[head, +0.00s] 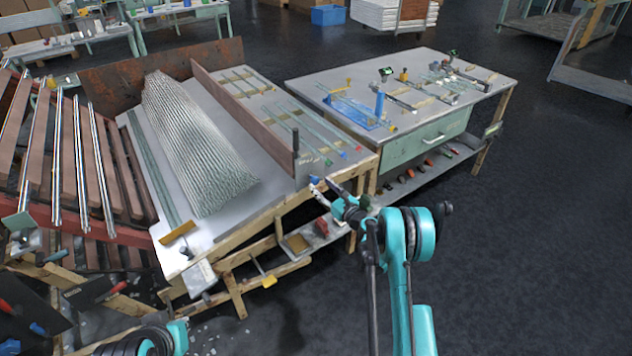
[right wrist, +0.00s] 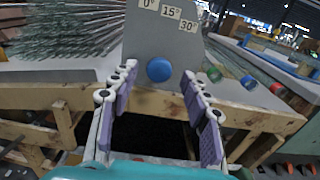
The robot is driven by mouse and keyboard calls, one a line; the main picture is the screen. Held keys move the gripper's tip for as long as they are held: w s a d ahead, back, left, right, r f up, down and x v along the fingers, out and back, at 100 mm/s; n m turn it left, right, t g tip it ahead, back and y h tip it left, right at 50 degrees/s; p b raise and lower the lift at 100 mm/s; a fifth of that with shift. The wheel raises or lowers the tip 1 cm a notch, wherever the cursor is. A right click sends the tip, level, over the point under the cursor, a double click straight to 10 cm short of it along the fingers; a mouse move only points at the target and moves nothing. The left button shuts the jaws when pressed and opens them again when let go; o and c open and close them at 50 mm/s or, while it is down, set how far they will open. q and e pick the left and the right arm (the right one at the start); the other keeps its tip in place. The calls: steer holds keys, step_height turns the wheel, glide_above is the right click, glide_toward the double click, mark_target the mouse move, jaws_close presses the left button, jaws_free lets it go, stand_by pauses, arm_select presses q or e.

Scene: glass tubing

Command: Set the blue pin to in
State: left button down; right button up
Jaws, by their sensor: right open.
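The blue pin (right wrist: 159,69) shows as a round blue knob on an upright grey plate (right wrist: 150,32), below labels reading 0°, 15° and 30°. How far it stands out from the plate cannot be told face-on. In the head view the blue pin (head: 314,180) is a small blue spot at the front corner of the sloped table. My right gripper (right wrist: 162,85) is open and empty, its two purple-padded fingers on either side of the knob in the picture. In the head view the right gripper (head: 325,189) is close to the plate; contact cannot be made out. My left gripper is not in view.
A bundle of glass tubes (head: 190,140) lies on the sloped table left of the plate. Several tubes with coloured ends (right wrist: 248,82) lie right of it. A workbench (head: 440,65) with tools stands at the right. The floor (head: 540,220) at right is clear.

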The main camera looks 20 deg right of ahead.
steer(key=v, duration=0.7)
steer(key=s+a+r+n+g, duration=0.6)
steer(key=s+a+r+n, duration=0.6)
steer(key=r+n, duration=0.3)
steer(key=s+d+f+n+g+h, duration=0.2)
steer(key=s+n+g+h, duration=0.2)
steer(key=s+n, duration=1.3)
steer(key=s+h, duration=0.2)
steer(key=s, duration=0.8)
steer(key=shift+s+d, duration=0.2)
